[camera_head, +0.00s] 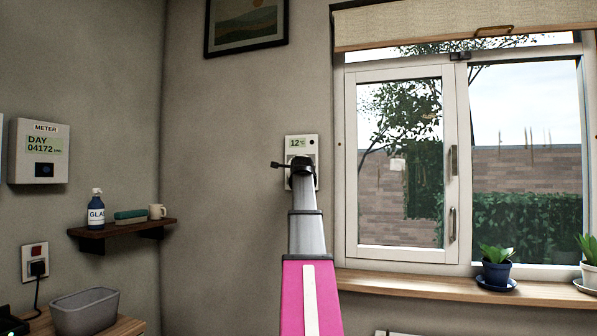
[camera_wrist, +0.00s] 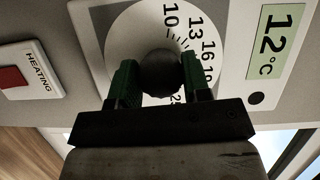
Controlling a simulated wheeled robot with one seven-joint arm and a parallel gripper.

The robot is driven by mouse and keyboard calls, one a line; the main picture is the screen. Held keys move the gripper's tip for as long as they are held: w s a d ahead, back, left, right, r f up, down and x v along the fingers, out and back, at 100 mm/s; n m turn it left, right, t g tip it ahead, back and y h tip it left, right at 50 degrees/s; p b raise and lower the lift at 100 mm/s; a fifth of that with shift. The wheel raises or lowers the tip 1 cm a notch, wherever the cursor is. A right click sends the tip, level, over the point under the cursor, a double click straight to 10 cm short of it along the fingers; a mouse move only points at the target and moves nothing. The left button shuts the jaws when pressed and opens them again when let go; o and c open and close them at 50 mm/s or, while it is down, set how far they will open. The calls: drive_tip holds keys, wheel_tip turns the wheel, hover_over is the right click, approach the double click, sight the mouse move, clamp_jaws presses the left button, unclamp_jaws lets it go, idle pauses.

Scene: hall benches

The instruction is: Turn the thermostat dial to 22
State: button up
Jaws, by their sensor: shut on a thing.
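The thermostat (camera_head: 302,142) is a pale box on the wall, left of the window. Its small display (camera_wrist: 275,42) reads 12 °C, and it reads 12 in the head view too. The white round dial (camera_wrist: 117,33) carries numbers including 10, 13 and 16, with a dark round knob (camera_wrist: 161,73) at its centre. My gripper (camera_wrist: 160,84) has its two green-padded fingers on either side of the knob, shut on it. In the head view my gripper (camera_head: 292,166) covers the dial.
A red heating switch (camera_wrist: 16,78) sits beside the dial in the wrist view. In the head view, a window (camera_head: 350,165) is close on the right, with potted plants (camera_head: 497,270) on its sill. A shelf (camera_head: 95,232) and a meter (camera_head: 40,165) are on the left wall.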

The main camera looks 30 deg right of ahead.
drive_tip(key=shift+m, duration=0.5)
drive_tip(key=o, duration=0.9)
drive_tip(key=shift+s, duration=0.1)
drive_tip(key=v, duration=1)
drive_tip(key=shift+s+a+f, duration=0.15)
drive_tip(key=shift+s+f, duration=0.1)
drive_tip(key=shift+s, duration=0.05)
drive_tip(key=shift+f, duration=0.1)
